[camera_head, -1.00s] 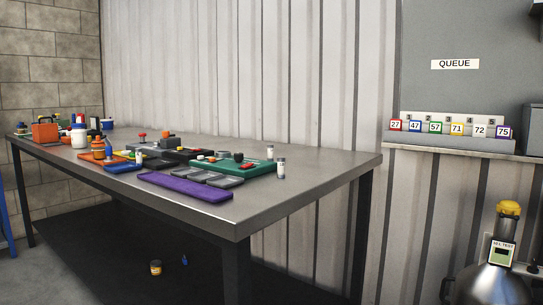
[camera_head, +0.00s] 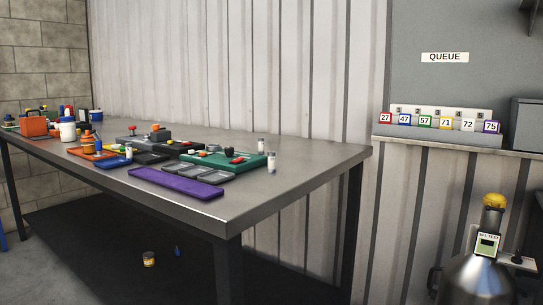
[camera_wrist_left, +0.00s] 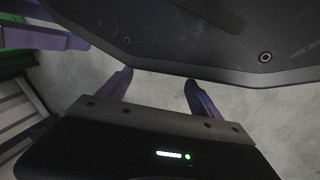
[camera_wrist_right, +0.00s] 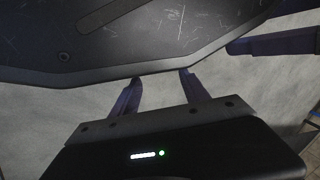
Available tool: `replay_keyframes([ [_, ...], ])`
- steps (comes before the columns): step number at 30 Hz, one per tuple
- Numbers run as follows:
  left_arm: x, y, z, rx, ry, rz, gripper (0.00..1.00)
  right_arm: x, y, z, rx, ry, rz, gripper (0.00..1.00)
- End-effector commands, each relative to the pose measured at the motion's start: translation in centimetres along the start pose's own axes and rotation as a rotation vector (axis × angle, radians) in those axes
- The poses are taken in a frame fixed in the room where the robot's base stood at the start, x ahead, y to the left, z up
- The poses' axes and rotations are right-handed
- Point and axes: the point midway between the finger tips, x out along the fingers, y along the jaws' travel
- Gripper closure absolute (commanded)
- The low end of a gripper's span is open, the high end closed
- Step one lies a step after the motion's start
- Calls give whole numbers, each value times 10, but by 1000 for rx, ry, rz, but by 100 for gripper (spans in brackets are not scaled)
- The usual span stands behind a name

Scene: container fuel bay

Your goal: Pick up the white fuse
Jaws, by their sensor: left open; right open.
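Small white cylinders with grey ends stand on the steel table (camera_head: 250,195): one upright by the back edge of the green tray (camera_head: 262,145), one in front of its right end (camera_head: 271,163). Another small pale cylinder (camera_head: 129,152) is near the blue tray. They are too small to tell which is the white fuse. My left gripper (camera_wrist_left: 158,80) is open and empty over bare grey floor in the left wrist view. My right gripper (camera_wrist_right: 158,80) is also open and empty over grey floor. Neither gripper shows in the head view, and both are away from the table things.
A purple tray (camera_head: 177,185) lies near the table's front edge, with grey trays (camera_head: 205,172) behind it. An orange box (camera_head: 34,123) and white jar (camera_head: 67,130) stand at the left. The table's right end is clear. A numbered tag rack (camera_head: 440,135) sits on a wall ledge.

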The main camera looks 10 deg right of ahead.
Motion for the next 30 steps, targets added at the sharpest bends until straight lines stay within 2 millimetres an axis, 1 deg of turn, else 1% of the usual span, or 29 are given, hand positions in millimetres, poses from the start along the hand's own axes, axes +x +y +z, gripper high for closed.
replay_keyframes([
  [1, -27, 11, -1, 2, -3, 1, 26, -27, -11, -1, -2, -3, -1, 52],
  [2, -37, 14, -1, 3, -5, 2, 26, -37, -14, -1, -3, -5, -2, 54],
  [5, -75, 30, 0, 6, -13, 4, 26, -75, -30, 0, -6, -13, -4, 54],
  [6, -92, 36, 0, 8, -17, 5, 26, -92, -37, 0, -8, -17, -5, 54],
  [8, -119, 47, 1, 11, -23, 7, 26, -119, -47, 1, -11, -23, -7, 54],
  [9, -137, 54, 1, 12, -27, 8, 26, -137, -54, 1, -12, -27, -8, 54],
  [11, -163, 65, 2, 15, -34, 9, 26, -163, -65, 2, -15, -34, -10, 54],
  [12, -181, 72, 2, 17, -38, 11, 26, -181, -72, 2, -17, -38, -11, 54],
  [18, -264, 105, 5, 25, -60, 16, 26, -264, -105, 5, -25, -60, -16, 54],
  [21, -296, 118, 6, 29, -69, 18, 26, -296, -118, 6, -28, -69, -18, 54],
  [24, -319, 127, 7, 31, -76, 19, 26, -319, -127, 7, -31, -76, -19, 54],
  [27, -331, 132, 8, 33, -80, 20, 26, -331, -132, 8, -32, -80, -20, 54],
  [30, -334, 133, 9, 33, -83, 21, 26, -334, -133, 9, -33, -82, -21, 54],
])
